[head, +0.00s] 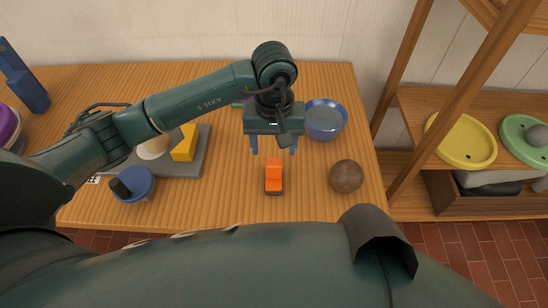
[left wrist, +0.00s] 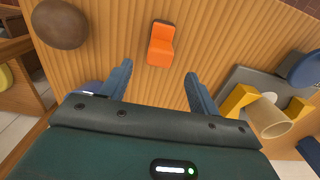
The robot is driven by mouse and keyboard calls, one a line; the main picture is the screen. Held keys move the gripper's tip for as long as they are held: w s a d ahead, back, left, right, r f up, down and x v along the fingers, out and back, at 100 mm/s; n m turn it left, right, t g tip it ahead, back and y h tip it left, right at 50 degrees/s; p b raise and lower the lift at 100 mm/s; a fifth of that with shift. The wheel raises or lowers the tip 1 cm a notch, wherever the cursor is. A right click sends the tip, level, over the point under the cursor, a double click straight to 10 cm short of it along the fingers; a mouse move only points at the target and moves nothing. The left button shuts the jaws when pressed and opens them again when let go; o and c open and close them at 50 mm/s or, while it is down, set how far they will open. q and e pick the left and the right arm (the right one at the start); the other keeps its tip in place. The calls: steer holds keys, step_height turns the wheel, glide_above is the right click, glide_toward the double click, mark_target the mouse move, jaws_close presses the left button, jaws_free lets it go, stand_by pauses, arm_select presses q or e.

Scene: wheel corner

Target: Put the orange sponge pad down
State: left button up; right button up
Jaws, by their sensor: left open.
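The orange sponge pad (head: 273,174) rests on the wooden table, below and in front of my left gripper in the head view. A dark layer shows at its lower edge. My left gripper (head: 274,150) is open and empty, its two blue fingers apart above the table. In the left wrist view the pad (left wrist: 161,45) lies beyond the fingertips, between the lines of the two fingers (left wrist: 160,78), with bare wood around it. The gripper does not touch it. My right gripper is not in either view.
A brown ball (head: 346,176) lies right of the pad, and a blue bowl (head: 324,120) stands behind it. A grey board (head: 191,166) with a yellow block (head: 185,143) is at left, near a blue round thing with a black knob (head: 134,186). A wooden shelf (head: 403,133) stands at right.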

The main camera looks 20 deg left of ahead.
arm_select(q)
steer(key=shift+d+r, duration=0.1)
steer(key=shift+r, duration=0.7)
steer(key=s+d+f+n+g+h, duration=0.1)
steer(key=s+d+n+g+h, duration=0.2)
steer(key=s+d+h, duration=0.45)
steer(key=s+d+r+n+t+h, duration=0.2)
steer(key=s+d+r+n+h, duration=0.2)
steer(key=d+r+n+h, duration=0.85)
steer(key=w+a+f+n+t+y, duration=0.35)
steer(key=a+n+t, duration=0.45)
steer(key=n, duration=0.9)
steer(key=w+a+f+n+t+y, duration=0.4)
steer(key=n+t, duration=0.6)
steer(key=n, duration=0.8)
steer(key=s+a+f+n+g+y, duration=0.2)
steer(key=f+n, duration=0.3)
steer(key=s+a+f+n+g+y, duration=0.1)
steer(key=s+a+f+n+y, duration=0.2)
steer(key=f+n, duration=0.2)
steer(key=s+a+f+n+g+y, duration=0.2)
steer(key=s+a+f+n+y, duration=0.1)
steer(key=f+n, duration=0.2)
steer(key=shift+s+a+f+n+g, duration=0.2)
steer(key=shift+f+n+g, duration=0.1)
steer(key=shift+f, duration=0.2)
